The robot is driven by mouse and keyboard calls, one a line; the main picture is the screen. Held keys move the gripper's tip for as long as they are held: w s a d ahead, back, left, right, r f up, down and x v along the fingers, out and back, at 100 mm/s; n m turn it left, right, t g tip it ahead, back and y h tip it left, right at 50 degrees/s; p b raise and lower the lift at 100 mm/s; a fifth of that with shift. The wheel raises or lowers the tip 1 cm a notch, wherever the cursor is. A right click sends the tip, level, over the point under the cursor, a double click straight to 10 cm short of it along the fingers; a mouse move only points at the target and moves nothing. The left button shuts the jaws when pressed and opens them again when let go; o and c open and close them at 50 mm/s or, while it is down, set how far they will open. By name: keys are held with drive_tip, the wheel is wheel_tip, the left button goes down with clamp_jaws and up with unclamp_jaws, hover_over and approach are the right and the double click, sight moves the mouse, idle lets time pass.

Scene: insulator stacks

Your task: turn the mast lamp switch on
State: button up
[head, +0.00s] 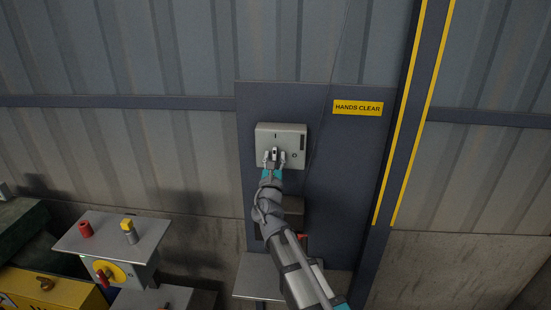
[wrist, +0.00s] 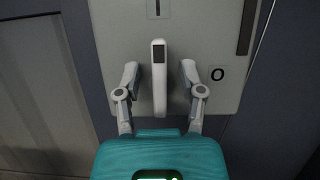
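The mast lamp switch is a pale grey box (head: 291,132) on a dark wall panel, and its face also fills the upper wrist view (wrist: 120,30). Its light lever handle (wrist: 160,85) stands upright, its dark-marked end toward the "I" mark at the top. The "O" mark is to the right of the lever. My gripper (wrist: 160,72) is open, one finger on each side of the lever, with a visible gap on both sides. In the head view my gripper (head: 275,158) is at the front of the box. Depth contact is unclear.
A yellow "HANDS CLEAR" sign (head: 358,108) is right of the box, beside a yellow-striped post (head: 408,120). A grey console (head: 140,234) with red and yellow knobs stands lower left. A thin cable hangs right of the box. A dark box below is partly hidden by my arm.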

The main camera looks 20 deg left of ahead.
sight(274, 148)
drive_tip(key=shift+r, duration=0.1)
idle(0.3)
wheel_tip(274, 148, up, 9)
drive_tip(key=p, duration=0.9)
drive_tip(key=shift+r, duration=0.15)
drive_tip(key=shift+r+p, duration=0.4)
drive_tip(key=shift+p, duration=0.25)
